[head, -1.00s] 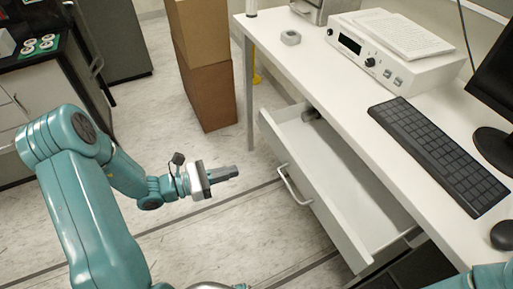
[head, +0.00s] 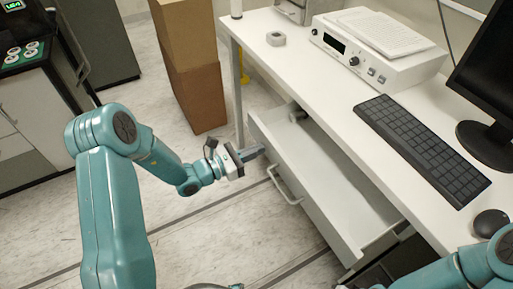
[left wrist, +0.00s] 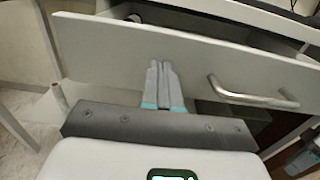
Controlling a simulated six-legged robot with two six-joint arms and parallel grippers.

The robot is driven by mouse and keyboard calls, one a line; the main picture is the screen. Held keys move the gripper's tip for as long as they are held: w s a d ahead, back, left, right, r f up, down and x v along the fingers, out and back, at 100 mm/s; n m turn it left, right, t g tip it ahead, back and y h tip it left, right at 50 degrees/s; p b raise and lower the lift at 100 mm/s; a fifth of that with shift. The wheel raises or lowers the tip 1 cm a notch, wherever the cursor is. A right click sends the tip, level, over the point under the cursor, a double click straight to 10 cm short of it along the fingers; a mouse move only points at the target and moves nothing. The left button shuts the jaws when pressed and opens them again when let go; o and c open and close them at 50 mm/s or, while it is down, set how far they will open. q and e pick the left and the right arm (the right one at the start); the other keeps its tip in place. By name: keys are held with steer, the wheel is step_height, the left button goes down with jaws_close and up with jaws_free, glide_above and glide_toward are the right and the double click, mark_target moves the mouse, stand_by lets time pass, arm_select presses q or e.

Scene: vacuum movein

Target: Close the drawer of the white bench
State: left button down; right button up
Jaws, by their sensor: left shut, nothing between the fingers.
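The drawer (head: 338,190) of the white bench (head: 300,62) is pulled out and looks empty but for a small dark grey item (head: 297,113) at its far end. Its front panel faces left and carries a metal bar handle (head: 284,187), which also shows at the right in the left wrist view (left wrist: 250,98). My left gripper (head: 256,153) is shut and empty, pointing at the drawer front on the far side of the handle. In the left wrist view its fingertips (left wrist: 160,66) overlap the front panel (left wrist: 110,52); whether they touch is unclear.
A keyboard (head: 420,147), a mouse (head: 491,223), a monitor (head: 490,75) and a white instrument (head: 372,57) stand on the bench top. Stacked brown boxes (head: 196,92) stand on the floor beyond my left arm. The floor left of the drawer is clear.

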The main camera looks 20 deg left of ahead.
mark_target(300, 138)
arm_select(q)
steer(key=shift+w+d, duration=0.15)
steer(key=shift+w, duration=0.15)
steer(key=b+x, duration=0.5)
steer(key=x, duration=0.9)
steer(key=shift+w+d+f, duration=0.1)
steer(key=shift+w+d, duration=0.35)
steer(key=shift+w, duration=0.05)
steer(key=shift+r, duration=0.35)
steer(key=shift+d+r, duration=0.1)
